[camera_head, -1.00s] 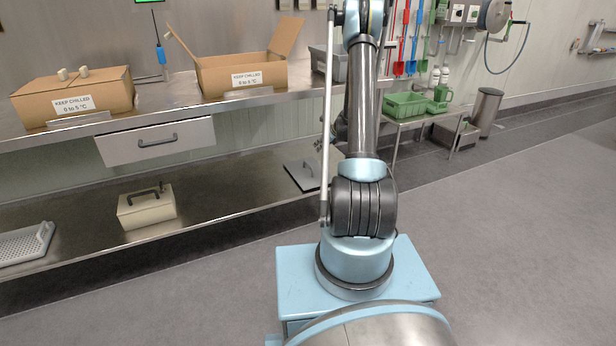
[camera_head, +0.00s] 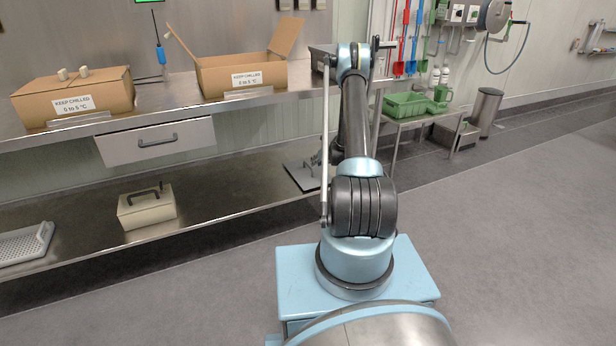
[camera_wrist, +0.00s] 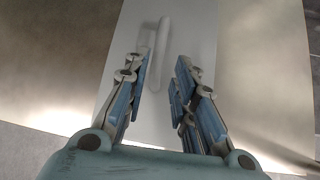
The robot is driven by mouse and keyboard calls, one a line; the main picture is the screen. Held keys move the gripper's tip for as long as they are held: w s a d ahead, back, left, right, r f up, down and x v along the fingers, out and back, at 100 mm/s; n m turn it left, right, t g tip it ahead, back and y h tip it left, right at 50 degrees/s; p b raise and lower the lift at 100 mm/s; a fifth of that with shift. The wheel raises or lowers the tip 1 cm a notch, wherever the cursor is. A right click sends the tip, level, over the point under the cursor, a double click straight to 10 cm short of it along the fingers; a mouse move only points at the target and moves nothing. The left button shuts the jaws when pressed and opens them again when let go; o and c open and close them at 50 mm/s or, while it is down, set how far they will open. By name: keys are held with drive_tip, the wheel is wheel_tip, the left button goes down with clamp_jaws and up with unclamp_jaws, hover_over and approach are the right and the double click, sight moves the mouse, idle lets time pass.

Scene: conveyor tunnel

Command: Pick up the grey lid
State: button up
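The grey lid (camera_head: 299,180) lies flat on the lower steel shelf, under the counter, and my arm partly hides it in the head view. In the wrist view the lid (camera_wrist: 200,25) is a pale grey panel with a bar handle (camera_wrist: 160,52) standing on it. My gripper (camera_wrist: 161,80) is open and empty, with its blue-padded fingers apart. The handle shows between and beyond the fingertips; I cannot tell how far below them it is. In the head view my gripper is small and mostly hidden behind my arm.
The counter edge (camera_head: 200,102) runs above the lower shelf (camera_head: 235,181). A beige box with a dark handle (camera_head: 147,206) and a perforated white tray (camera_head: 25,245) are further left on the shelf. Cardboard boxes (camera_head: 75,97) stand on the counter. The floor at right is clear.

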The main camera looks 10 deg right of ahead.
sight(309, 165)
drive_tip(key=x, duration=0.5)
drive_tip(key=shift+w+r+x, duration=0.1)
drive_tip(key=shift+x, duration=1.3)
drive_tip(key=shift+w+r+x, duration=0.1)
drive_tip(key=shift+r+x, duration=0.05)
drive_tip(key=shift+x, duration=1.2)
drive_tip(key=shift+a, duration=0.1)
clamp_jaws()
